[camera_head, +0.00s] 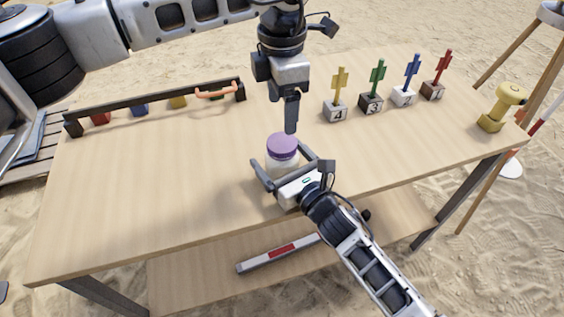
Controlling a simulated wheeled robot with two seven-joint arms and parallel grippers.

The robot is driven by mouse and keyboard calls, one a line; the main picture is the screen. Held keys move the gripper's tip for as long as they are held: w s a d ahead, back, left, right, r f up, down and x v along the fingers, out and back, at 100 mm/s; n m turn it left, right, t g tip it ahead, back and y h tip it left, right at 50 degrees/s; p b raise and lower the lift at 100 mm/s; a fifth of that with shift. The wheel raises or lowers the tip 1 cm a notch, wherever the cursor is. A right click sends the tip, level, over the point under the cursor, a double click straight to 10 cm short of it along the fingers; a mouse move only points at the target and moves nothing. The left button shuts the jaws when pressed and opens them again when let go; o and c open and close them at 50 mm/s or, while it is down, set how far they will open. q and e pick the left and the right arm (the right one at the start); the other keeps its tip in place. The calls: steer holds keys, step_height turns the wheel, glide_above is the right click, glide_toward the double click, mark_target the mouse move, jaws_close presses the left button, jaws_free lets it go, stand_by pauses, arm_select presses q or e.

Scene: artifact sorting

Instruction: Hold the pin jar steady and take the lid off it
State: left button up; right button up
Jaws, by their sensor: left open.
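The pin jar (279,163) stands upright on the table, a pale body with a purple lid (283,146) seated on top. My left gripper (291,130) points straight down just above the lid, open and holding nothing. Its fingers line up one behind the other in this view. My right gripper (278,154) reaches in low from the front right. Its two dark fingers lie on either side of the jar body. Whether they press on the jar or stand a little apart cannot be told.
Several numbered blocks with coloured upright keys (373,101) stand at the back right, near a yellow object (499,109). A dark handled rack (157,103) with coloured blocks lies at the back left. The left and front of the table (150,185) are clear.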

mark_target(282, 142)
jaws_close()
arm_select(q)
steer(key=m, duration=0.3)
steer(key=shift+m, duration=0.3)
steer(key=m, duration=0.5)
steer(key=shift+f, duration=4.05)
steer(key=c, duration=1)
steer(key=n, duration=0.6)
steer(key=shift+r, duration=0.1)
